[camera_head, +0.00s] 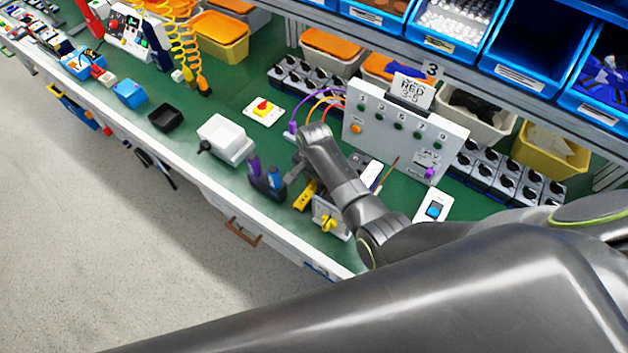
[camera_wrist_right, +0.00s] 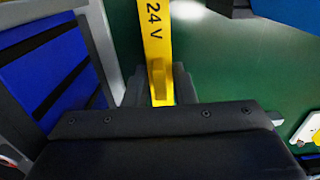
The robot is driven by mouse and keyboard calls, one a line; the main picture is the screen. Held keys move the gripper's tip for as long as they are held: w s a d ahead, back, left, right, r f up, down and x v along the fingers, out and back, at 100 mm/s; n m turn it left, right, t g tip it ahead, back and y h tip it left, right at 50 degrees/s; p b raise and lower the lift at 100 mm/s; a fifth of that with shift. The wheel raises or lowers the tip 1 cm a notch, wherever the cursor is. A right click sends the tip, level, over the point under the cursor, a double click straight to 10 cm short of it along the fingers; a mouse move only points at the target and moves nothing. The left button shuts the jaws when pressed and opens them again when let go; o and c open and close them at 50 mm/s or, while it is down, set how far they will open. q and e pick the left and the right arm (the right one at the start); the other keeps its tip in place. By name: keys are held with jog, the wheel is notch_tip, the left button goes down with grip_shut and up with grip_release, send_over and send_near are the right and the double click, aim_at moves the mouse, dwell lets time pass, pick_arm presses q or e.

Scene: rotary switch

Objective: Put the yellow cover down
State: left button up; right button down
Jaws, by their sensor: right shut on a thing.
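The yellow cover (camera_wrist_right: 155,35) is a strip marked "24 V" in the right wrist view. Its near end sits between the fingers of my right gripper (camera_wrist_right: 158,88), which is shut on it. In the head view the yellow cover (camera_head: 305,196) shows just below my right gripper (camera_head: 297,174), over the front part of the green bench top. The gripper partly hides it there, and I cannot tell whether it touches the bench. A rotary switch with a yellow knob (camera_head: 328,223) on a pale plate is close by at the front edge. My left gripper is out of view.
A dark holder with blue and purple handles (camera_head: 267,180) stands just left of the gripper. A white box (camera_head: 225,139) is further left. A grey panel with wires (camera_head: 403,127) stands behind.

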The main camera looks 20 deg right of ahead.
jog(key=shift+f, duration=0.2)
jog(key=shift+f, duration=0.1)
jog(key=c, duration=1.2)
grip_release()
jog(key=shift+r, duration=0.35)
notch_tip(320, 180, up, 12)
jog(key=shift+f, duration=0.15)
